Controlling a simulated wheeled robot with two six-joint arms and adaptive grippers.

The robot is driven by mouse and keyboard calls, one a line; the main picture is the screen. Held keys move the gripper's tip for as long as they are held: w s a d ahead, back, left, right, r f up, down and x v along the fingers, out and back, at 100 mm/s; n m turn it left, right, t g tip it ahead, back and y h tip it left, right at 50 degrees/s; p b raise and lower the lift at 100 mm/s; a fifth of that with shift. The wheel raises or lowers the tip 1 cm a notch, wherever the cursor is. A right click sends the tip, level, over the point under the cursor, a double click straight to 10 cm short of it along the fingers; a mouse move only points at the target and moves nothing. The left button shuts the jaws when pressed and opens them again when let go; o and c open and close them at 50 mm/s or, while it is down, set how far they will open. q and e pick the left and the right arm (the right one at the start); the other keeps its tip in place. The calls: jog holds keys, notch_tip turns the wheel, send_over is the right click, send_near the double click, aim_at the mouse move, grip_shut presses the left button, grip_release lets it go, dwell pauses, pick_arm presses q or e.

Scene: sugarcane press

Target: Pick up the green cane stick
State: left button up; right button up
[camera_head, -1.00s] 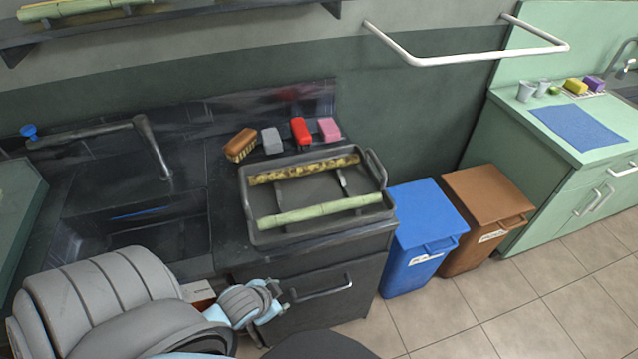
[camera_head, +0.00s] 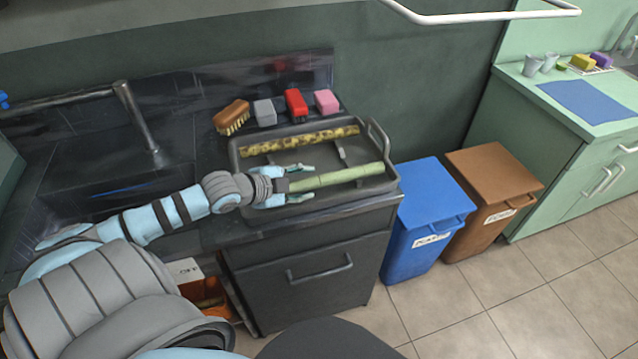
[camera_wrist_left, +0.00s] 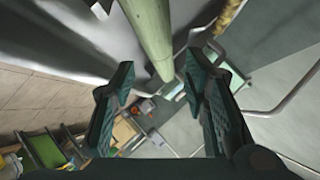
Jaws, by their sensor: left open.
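The green cane stick (camera_head: 345,174) lies along the front side of a dark tray (camera_head: 376,128) on the counter. A yellow-brown mottled stick (camera_head: 300,142) lies along the tray's back. My left gripper (camera_head: 302,184) is open at the green stick's left end, with its fingers on either side of the stick in the picture. In the left wrist view the green stick (camera_wrist_left: 149,30) comes down from the top, and its end shows between the fingertips of the open gripper (camera_wrist_left: 160,66). I cannot tell whether they touch. My right gripper is not in view.
Behind the tray stand a brown brush (camera_head: 232,115), a grey block (camera_head: 265,112), a red block (camera_head: 296,104) and a pink block (camera_head: 327,101). A tray handle (camera_head: 380,142) rises at the right. Blue (camera_head: 430,210) and brown (camera_head: 492,180) bins stand right of the counter.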

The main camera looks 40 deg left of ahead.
aim_at(315, 182)
pick_arm(q)
jog(key=b+x, duration=0.2)
jog(key=x, duration=0.3)
jog(key=shift+s+f, duration=0.1)
jog(key=shift+f, duration=0.1)
jog(key=shift+c, duration=0.2)
grip_shut()
